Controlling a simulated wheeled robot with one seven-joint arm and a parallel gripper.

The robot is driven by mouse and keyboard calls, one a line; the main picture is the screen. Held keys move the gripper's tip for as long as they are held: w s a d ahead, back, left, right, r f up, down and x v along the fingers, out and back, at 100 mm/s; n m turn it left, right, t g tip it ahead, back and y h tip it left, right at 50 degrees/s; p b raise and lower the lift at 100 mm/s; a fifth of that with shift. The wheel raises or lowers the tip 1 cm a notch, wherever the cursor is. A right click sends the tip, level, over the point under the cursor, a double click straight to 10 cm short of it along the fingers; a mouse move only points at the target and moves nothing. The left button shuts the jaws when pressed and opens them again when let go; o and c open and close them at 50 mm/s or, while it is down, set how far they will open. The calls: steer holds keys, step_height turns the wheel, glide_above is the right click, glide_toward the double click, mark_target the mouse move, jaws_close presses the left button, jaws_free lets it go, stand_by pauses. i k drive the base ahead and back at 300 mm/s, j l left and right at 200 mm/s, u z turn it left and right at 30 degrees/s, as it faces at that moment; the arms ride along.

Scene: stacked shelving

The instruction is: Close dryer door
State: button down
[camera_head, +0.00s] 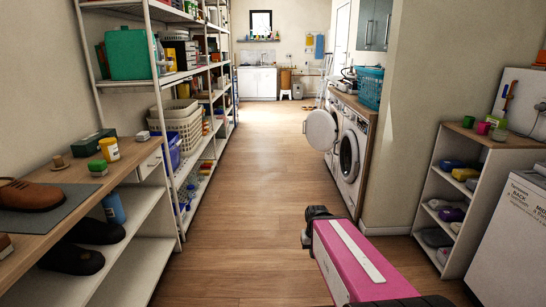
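Two white front-loading machines stand side by side under a wooden counter on the right of the aisle. A round white door (322,130) stands open from the bank, sticking out left into the aisle. It seems to belong to the farther machine (334,110), whose opening is mostly hidden. The nearer machine (349,193) shows a round, dark porthole (349,158); I cannot tell whether its glass is shut. My pink arm link with a dark end is at the lower right, well in front of the machines and apart from them. My gripper is not visible.
A wooden-floored aisle (260,150) runs clear to the white cabinet (257,83) at the back. Tall shelving (158,84) and a bench (90,172) line the left. A wall end (399,160) and low shelf (443,168) stand on the right. A blue basket (369,88) sits on the counter.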

mark_target(321, 129)
steer(key=i, duration=2.5)
steer(key=i+j+z, duration=0.1)
steer(key=i, duration=1.15)
steer(key=i+j, duration=0.1)
steer(key=i, duration=1.15)
